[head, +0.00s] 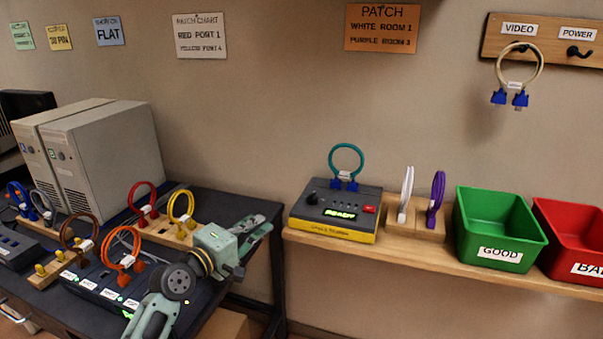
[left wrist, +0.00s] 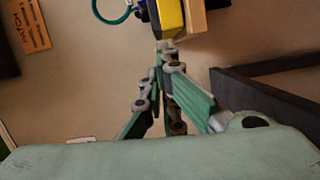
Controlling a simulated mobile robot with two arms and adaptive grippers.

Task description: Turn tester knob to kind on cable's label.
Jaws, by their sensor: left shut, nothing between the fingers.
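The cable tester (head: 335,212) is a dark box with a yellow front, a lit green display and a red button, standing on the wooden wall shelf. Its black knob (head: 312,198) is on the left of the top face; I cannot read its setting. A teal cable (head: 346,158) stands plugged in at its back, with a white label (head: 344,176) too small to read. My left gripper (head: 262,225) is shut and empty, left of the tester and apart from it. In the left wrist view, its fingers (left wrist: 165,48) point toward the tester's yellow side (left wrist: 171,18). My right gripper is in neither view.
White and purple cables stand in a wooden holder (head: 415,228) right of the tester. Beyond are a green GOOD bin (head: 500,225) and a red bin (head: 570,235). The dark table (head: 215,200) at left holds computers and several cables. A gap separates table and shelf.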

